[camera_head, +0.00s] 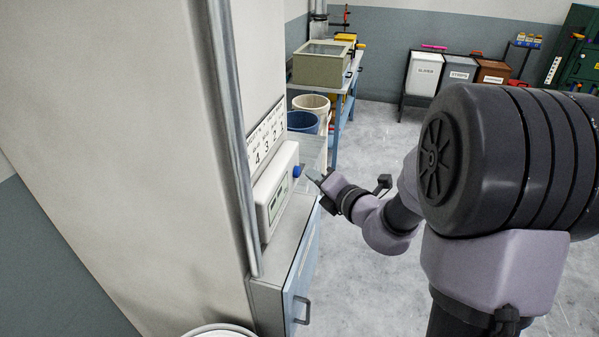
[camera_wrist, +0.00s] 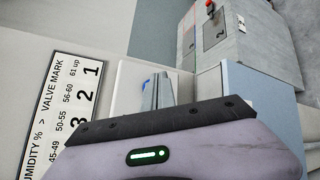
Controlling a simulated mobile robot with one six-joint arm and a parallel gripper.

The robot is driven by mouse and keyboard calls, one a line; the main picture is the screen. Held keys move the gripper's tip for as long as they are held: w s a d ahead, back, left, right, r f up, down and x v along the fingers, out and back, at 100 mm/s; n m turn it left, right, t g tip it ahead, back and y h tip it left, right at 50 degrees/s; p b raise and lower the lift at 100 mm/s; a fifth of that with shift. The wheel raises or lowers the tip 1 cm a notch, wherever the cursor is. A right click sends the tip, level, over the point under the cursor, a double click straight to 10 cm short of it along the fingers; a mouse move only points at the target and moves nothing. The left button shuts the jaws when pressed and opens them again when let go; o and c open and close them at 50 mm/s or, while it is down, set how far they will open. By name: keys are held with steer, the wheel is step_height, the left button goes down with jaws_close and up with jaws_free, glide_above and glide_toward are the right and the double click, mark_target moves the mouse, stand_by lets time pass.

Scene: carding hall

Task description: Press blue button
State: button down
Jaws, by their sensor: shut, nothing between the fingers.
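The blue button (camera_head: 297,171) sticks out of the side of a white box (camera_head: 270,205) with a small display, standing on a ledge beside the wall. My gripper (camera_head: 313,176) is shut and empty, just to the right of the button, its fingers pointing toward it. A small gap seems to show between them, but I cannot tell for sure. In the wrist view, the shut fingers (camera_wrist: 160,92) reach over the pale box (camera_wrist: 127,88). A bit of the blue button (camera_wrist: 146,85) shows beside the fingertips; the rest is hidden by them.
A valve-mark chart (camera_head: 266,136) hangs on the wall behind the box. A blue-grey cabinet (camera_head: 300,270) with a handle is below. Bins (camera_head: 303,121) and a bench with a beige case (camera_head: 322,65) stand beyond.

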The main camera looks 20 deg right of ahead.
steer(key=shift+w+a, duration=0.2)
steer(key=shift+a, duration=0.1)
steer(key=shift+w+a, duration=0.25)
steer(key=shift+a, duration=0.15)
stand_by(0.5)
steer(key=shift+d, duration=0.1)
steer(key=shift+s+d+p, duration=0.3)
steer(key=shift+s+d, duration=0.2)
steer(key=shift+d, duration=0.15)
steer(key=s+d, duration=0.1)
steer(key=d, duration=0.1)
steer(key=s+d, duration=0.1)
steer(key=d, duration=0.1)
steer(key=shift+s+p, duration=0.35)
stand_by(0.8)
